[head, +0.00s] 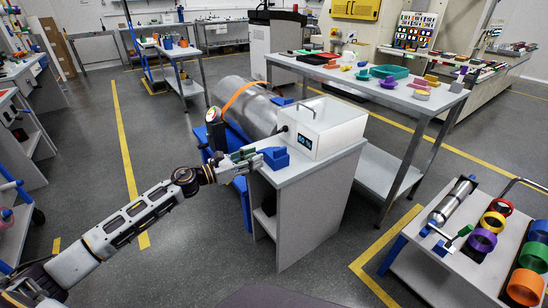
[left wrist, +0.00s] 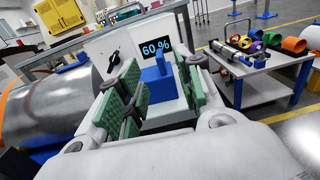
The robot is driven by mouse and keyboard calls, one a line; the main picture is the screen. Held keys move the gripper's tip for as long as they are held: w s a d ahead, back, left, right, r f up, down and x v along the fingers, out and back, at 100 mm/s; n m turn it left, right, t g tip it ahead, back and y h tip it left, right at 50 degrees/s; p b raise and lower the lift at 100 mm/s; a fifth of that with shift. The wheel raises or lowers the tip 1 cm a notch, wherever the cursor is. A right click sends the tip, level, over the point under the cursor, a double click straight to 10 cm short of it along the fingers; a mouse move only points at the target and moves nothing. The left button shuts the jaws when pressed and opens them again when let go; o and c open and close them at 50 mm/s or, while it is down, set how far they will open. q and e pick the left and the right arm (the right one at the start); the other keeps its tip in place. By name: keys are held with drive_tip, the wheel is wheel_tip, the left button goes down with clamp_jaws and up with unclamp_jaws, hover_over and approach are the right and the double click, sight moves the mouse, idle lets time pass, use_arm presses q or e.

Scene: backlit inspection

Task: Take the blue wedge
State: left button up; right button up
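The blue wedge (head: 275,157) sits on the pale top of a cabinet (head: 297,168), in front of a white box with a lit display (head: 325,130). My left gripper (head: 252,158) reaches in from the left, close beside the wedge. In the left wrist view the green-padded fingers of my left gripper (left wrist: 160,92) are spread apart. The blue wedge (left wrist: 158,80) shows in the gap between them, with no clear contact with either pad. My right gripper is in neither view.
A large metal cylinder with an orange band (head: 245,105) lies behind the cabinet. The white box, with its display reading 60 % in the left wrist view (left wrist: 156,47), stands just behind the wedge. A cart with coloured rings (head: 468,268) stands at right.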

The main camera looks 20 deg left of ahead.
sight(280, 149)
use_arm(q)
drive_tip(key=shift+x, duration=3.2)
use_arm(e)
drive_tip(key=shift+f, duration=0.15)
use_arm(q)
drive_tip(key=shift+w, duration=0.1)
drive_tip(key=shift+w+d, duration=0.15)
drive_tip(key=shift+f+b+x, duration=0.2)
drive_tip(key=shift+b+x, duration=0.2)
drive_tip(key=shift+x, duration=1.7)
drive_tip(key=shift+w, duration=0.25)
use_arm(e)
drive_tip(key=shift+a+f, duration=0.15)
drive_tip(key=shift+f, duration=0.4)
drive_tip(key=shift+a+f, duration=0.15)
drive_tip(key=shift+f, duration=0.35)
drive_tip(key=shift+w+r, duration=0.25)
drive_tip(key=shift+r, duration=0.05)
